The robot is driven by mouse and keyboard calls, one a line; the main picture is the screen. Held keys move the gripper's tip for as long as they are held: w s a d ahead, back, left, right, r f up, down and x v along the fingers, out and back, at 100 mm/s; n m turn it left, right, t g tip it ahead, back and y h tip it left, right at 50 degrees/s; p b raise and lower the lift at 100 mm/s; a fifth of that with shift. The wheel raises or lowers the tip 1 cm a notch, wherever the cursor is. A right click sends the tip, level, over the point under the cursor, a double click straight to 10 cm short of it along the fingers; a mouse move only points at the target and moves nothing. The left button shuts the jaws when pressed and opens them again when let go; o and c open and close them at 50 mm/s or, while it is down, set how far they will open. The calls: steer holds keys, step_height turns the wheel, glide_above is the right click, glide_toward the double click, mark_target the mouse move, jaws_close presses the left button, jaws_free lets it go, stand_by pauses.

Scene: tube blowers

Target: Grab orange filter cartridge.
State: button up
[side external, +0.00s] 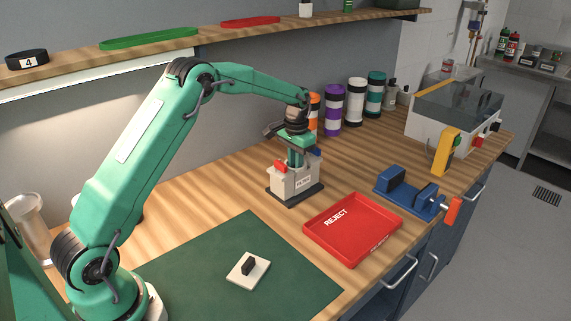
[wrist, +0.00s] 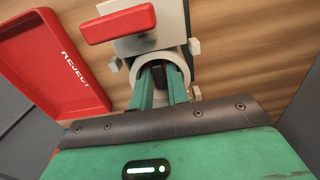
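An orange and white banded cylinder (side external: 315,101), which looks like the orange filter cartridge, stands at the back of the bench in the side view. It is partly hidden behind my wrist. My gripper (side external: 295,163) points down over a pale block-shaped device (side external: 291,183) in front of that cylinder and apart from it. In the wrist view my two green fingers (wrist: 162,82) reach into the device's round white collar (wrist: 135,75). Something dark shows between the fingers. I cannot tell whether they grip it.
Purple (side external: 333,108), black-and-white (side external: 355,102) and teal (side external: 376,95) banded cylinders stand right of the orange one. A red reject tray (side external: 352,228) and a blue vise (side external: 410,196) lie right of the device. A green mat (side external: 200,265) with a small pale plate (side external: 248,271) lies in front.

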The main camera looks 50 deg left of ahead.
steer(key=shift+c, duration=0.5)
jaws_close()
steer(key=shift+r, duration=0.1)
step_height(320, 180, up, 10)
stand_by(0.4)
stand_by(0.3)
